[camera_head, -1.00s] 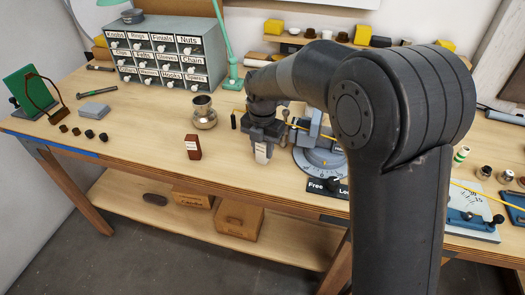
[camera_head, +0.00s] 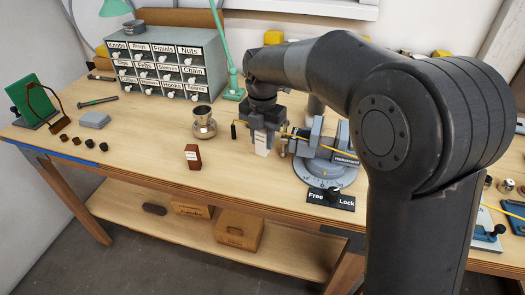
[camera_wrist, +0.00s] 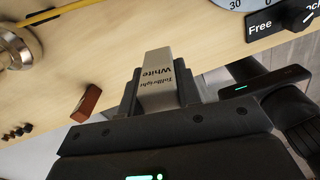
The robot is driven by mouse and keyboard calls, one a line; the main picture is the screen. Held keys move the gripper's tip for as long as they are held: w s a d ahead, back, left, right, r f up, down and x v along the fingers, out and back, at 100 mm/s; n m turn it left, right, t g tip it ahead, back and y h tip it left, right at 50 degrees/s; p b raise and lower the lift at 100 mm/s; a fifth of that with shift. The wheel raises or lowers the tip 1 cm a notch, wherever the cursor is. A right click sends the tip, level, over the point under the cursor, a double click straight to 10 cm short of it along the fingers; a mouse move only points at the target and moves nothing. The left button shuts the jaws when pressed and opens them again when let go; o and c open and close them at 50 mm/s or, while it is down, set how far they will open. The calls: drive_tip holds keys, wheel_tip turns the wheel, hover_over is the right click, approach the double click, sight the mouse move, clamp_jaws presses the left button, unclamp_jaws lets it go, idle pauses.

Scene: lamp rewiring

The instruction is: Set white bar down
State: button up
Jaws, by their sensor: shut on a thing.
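The white bar (camera_wrist: 156,75), lettered "White", is between the two fingers of my gripper (camera_wrist: 158,92) in the wrist view. In the head view the white bar (camera_head: 262,144) hangs below my gripper (camera_head: 264,140), upright, near the front of the workbench (camera_head: 130,148). My gripper is shut on it. I cannot tell whether its lower end touches the bench top.
A vise on a round dial base (camera_head: 325,172) stands close to the right, with a Free/Lock plate (camera_head: 330,198). A brown-red block (camera_head: 192,158) and a metal lamp part (camera_head: 203,125) stand to the left. Bench between block and gripper is clear.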

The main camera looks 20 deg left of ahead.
wheel_tip(320, 180, up, 2)
drive_tip(key=shift+w+d+r, duration=0.1)
drive_tip(key=shift+r, duration=0.15)
drive_tip(key=w+d+r+m, duration=0.2)
drive_tip(key=d+m, duration=0.2)
drive_tip(key=d, duration=0.2)
drive_tip(key=w+d+r+m, duration=0.2)
drive_tip(key=d+m, duration=0.3)
drive_tip(key=d, duration=0.2)
drive_tip(key=w+d+r+m, duration=0.2)
drive_tip(key=w+d+m, duration=0.1)
drive_tip(key=d, duration=0.3)
drive_tip(key=shift+w+d+r+m, duration=0.1)
drive_tip(key=shift+d+r+m, duration=0.25)
drive_tip(key=shift+m, duration=0.55)
drive_tip(key=d+f+m, duration=0.1)
drive_tip(key=d+m, duration=0.3)
drive_tip(key=m, duration=0.2)
drive_tip(key=d+f+m, duration=0.1)
drive_tip(key=d+m, duration=0.2)
drive_tip(key=m, duration=0.3)
drive_tip(key=d+f+m, duration=0.1)
drive_tip(key=d+m, duration=0.3)
drive_tip(key=m, duration=0.1)
drive_tip(key=shift+w+d+f+m, duration=0.25)
drive_tip(key=shift+d+f+m, duration=0.05)
drive_tip(key=shift+f+m, duration=0.85)
drive_tip(key=shift+m, duration=0.25)
